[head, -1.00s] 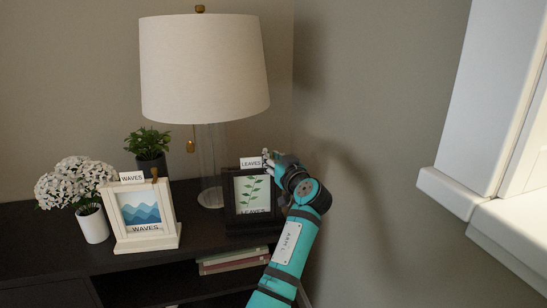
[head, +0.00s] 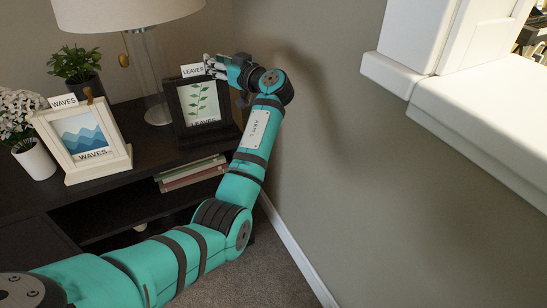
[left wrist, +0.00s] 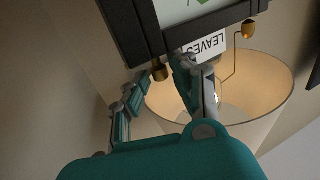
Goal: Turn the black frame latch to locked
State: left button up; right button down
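The black frame (head: 175,112) with a leaf print and a "LEAVES" tag (head: 193,70) stands upright on the dark cabinet's right end. In the left wrist view the frame (left wrist: 128,30) is at the top, inverted, with its tag (left wrist: 208,45) below the edge. A small brass-coloured latch piece (left wrist: 158,71) sits at the frame's edge, left of the tag. My left gripper (head: 213,66) is at the frame's top right corner. Its fingers (left wrist: 167,69) are apart, one on each side of the latch piece; I cannot tell whether they touch it. My right gripper is out of view.
A white frame (head: 126,158) with a "WAVES" tag stands to the left, beside white flowers (head: 18,112) and a green plant (head: 75,63). A lamp (head: 148,75) stands behind the frames. The wall (head: 330,130) is close on the right, with a white ledge (head: 480,100).

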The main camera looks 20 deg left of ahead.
pick_arm(q)
jog(key=shift+w+d+n+g, duration=0.1)
jog(key=shift+n+g, duration=0.2)
jog(key=shift+g, duration=0.2)
jog(key=f+v, duration=0.1)
jog(key=v, duration=1.7)
notch_tip(320, 180, down, 25)
jog(key=w+d+m+t+h+p, duration=0.1)
jog(key=m+t+h+p, duration=0.1)
jog(key=m+h+p, duration=0.5)
jog(key=shift+w+f+m+h+p, duration=0.25)
jog(key=shift+m+p, duration=0.95)
jog(key=shift+m, duration=1.4)
jog(key=shift+s, duration=0.1)
